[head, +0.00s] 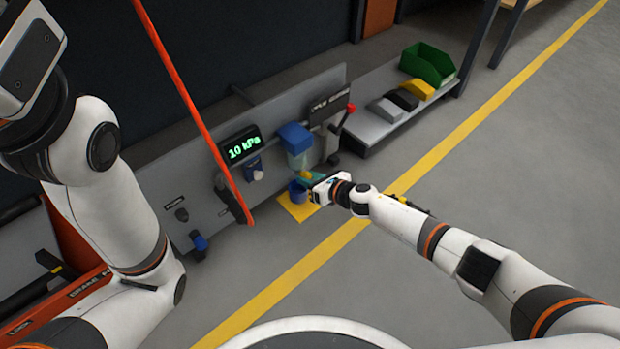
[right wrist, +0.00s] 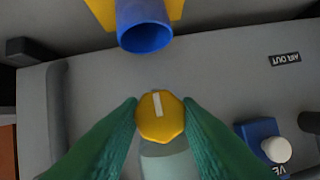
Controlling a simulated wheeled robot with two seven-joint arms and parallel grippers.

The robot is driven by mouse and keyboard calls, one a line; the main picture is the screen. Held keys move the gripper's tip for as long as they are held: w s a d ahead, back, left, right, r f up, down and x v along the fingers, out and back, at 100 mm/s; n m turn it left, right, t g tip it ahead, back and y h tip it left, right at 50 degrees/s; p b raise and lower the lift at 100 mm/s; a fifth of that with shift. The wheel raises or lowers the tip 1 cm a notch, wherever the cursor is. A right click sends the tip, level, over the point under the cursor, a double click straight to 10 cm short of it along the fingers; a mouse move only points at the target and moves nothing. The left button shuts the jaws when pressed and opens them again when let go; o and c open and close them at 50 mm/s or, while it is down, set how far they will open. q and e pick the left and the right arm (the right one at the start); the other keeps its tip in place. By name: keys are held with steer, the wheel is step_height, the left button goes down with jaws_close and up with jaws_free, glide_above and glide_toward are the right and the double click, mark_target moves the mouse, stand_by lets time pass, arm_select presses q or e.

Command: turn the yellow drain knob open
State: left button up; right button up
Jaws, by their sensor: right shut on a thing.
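The yellow drain knob (right wrist: 160,117), faceted with a white line that runs nearly upright in the picture, sits between the green fingertips of my right gripper (right wrist: 161,118) in the right wrist view. The fingers touch it from both sides. Behind it is a pale clear bowl (right wrist: 165,163). In the head view my right gripper (head: 314,182) is at the panel, just below the blue-topped filter unit (head: 294,136); the knob is mostly hidden there. My left arm shows at the left, but its fingers do not.
A blue cup (head: 296,191) stands on a yellow square (head: 299,211) under the filter; the cup (right wrist: 145,34) also shows in the wrist view. A display (head: 243,147) reads 10 kPa. A red-tipped lever (head: 348,111) is right of the filter. An orange-red bar (head: 190,90) crosses the head view.

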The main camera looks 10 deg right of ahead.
steer(key=n, duration=0.1)
steer(key=n+t+h, duration=0.1)
steer(key=shift+s+a+n+p, duration=0.1)
steer(key=shift+a+n+p, duration=0.05)
steer(key=shift+n+p, duration=0.2)
steer(key=shift+n+t+h+p, duration=0.35)
steer(key=shift+n+t+h, duration=0.25)
steer(key=shift+n+h, duration=0.45)
steer(key=o, duration=1)
